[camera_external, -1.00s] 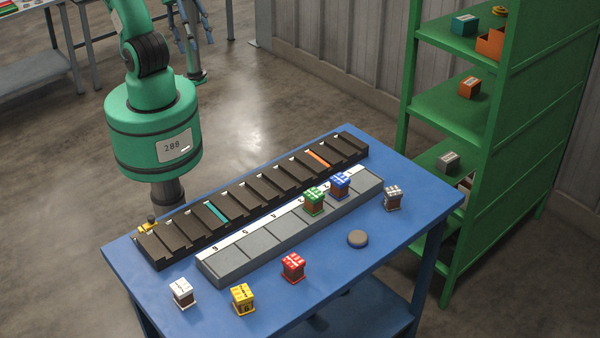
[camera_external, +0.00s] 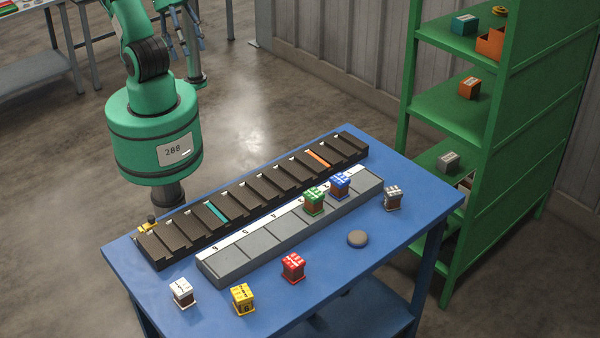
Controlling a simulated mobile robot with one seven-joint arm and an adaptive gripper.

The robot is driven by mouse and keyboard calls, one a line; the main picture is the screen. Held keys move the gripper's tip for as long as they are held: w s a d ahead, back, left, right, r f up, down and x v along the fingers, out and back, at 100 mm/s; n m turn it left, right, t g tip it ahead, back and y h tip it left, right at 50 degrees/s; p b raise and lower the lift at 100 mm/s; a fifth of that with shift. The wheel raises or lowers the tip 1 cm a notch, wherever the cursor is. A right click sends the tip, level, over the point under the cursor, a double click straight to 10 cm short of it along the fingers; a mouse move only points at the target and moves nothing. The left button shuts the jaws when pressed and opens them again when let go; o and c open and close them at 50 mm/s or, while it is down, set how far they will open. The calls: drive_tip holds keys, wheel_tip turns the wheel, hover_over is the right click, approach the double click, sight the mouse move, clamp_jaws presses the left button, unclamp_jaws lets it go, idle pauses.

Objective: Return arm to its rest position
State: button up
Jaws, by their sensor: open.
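My green arm shows at the upper left. Its large round housing (camera_external: 154,132) bears a white label reading 288, with a dark neck (camera_external: 168,194) beneath it, close to the table's back left edge. The upper links leave the picture at the top. No block on the table is touched by the visible part of the arm.
On the blue table (camera_external: 405,225) stand a dark slotted rack (camera_external: 265,190), a grey numbered tray (camera_external: 235,262) holding green and blue blocks, several loose blocks and a round grey puck (camera_external: 357,239). A green shelf (camera_external: 535,130) stands right.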

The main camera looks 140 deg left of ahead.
wheel_tip(320, 180, down, 16)
drive_tip(key=b, duration=1.5)
